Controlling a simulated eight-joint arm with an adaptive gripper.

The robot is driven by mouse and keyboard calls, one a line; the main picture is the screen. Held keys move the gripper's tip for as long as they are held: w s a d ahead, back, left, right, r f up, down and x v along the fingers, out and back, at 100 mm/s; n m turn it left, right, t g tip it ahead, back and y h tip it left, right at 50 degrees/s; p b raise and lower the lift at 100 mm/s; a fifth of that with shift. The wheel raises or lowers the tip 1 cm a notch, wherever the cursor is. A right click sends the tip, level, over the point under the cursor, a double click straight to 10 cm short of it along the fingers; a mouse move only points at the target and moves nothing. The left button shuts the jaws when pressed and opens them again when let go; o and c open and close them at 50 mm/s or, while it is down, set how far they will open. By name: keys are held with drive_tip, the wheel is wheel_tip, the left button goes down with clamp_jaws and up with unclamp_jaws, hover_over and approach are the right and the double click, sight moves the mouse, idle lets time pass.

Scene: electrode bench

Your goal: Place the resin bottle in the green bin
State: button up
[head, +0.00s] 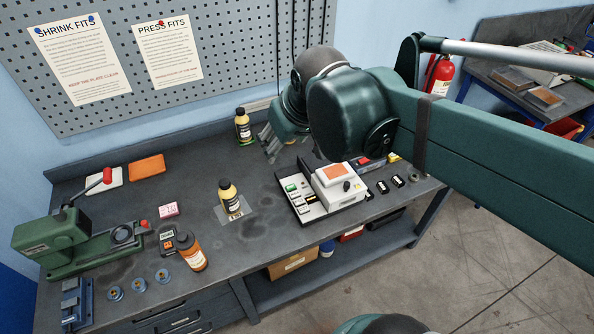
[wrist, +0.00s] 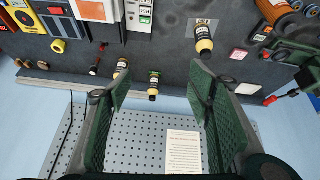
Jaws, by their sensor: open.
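One stands at the back of the bench (head: 243,126) and also shows between my fingers in the wrist view (wrist: 154,84). One stands on a clear sheet mid-bench (head: 229,197). The third shows in the wrist view near the left finger (wrist: 122,67); my arm hides it in the head view. An orange bottle (head: 190,251) stands at the front left. My gripper (head: 270,146) is open and empty above the back of the bench. No green bin is in view.
A green press (head: 50,240) stands at the left. A white device (head: 335,188) stands right of mid-bench, with small parts beyond it. A pegboard (head: 200,50) backs the bench. The bench is clear around the mid-bench bottle.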

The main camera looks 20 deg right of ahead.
drive_tip(key=s+f+m+t, duration=0.1)
drive_tip(key=s+f, duration=0.3)
drive_tip(key=s, duration=0.3)
drive_tip(key=shift+s, duration=0.3)
